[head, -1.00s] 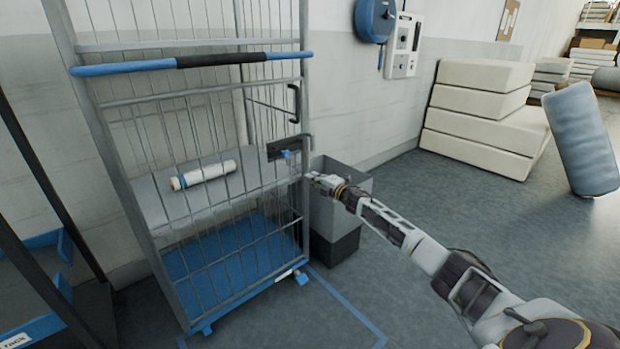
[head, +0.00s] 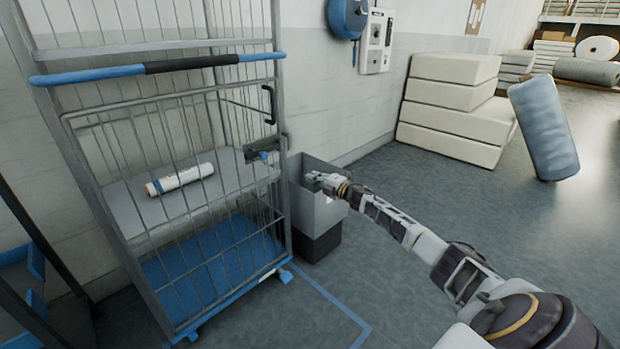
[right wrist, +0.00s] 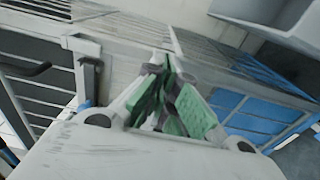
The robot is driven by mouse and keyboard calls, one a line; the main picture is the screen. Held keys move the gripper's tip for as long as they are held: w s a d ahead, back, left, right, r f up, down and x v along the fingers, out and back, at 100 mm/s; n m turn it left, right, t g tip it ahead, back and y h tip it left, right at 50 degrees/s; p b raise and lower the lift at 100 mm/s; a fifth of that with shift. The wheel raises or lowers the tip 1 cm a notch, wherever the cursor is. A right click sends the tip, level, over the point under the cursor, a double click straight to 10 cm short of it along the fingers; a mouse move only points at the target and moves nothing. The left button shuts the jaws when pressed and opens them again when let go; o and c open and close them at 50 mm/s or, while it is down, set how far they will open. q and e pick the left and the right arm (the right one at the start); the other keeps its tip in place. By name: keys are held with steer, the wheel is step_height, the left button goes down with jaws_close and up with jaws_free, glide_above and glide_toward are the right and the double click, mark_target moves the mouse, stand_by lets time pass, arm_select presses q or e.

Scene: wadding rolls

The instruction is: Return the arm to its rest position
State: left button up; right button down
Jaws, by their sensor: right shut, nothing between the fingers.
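My right arm comes in from the lower right in the head view. Its gripper (head: 314,178) is in front of the grey bin beside the cage trolley, near the trolley's latch side. In the right wrist view the gripper's green-padded fingers (right wrist: 172,105) are together, with nothing between them. The trolley's bars and blue base show beyond them, slightly blurred. My left gripper is in neither view.
The wire cage trolley (head: 150,69) has a small white roll (head: 180,179) on its grey shelf. A grey bin (head: 322,212) stands right of it. White foam blocks (head: 450,95) and a blue-grey roll (head: 545,125) stand farther right. The floor between is clear.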

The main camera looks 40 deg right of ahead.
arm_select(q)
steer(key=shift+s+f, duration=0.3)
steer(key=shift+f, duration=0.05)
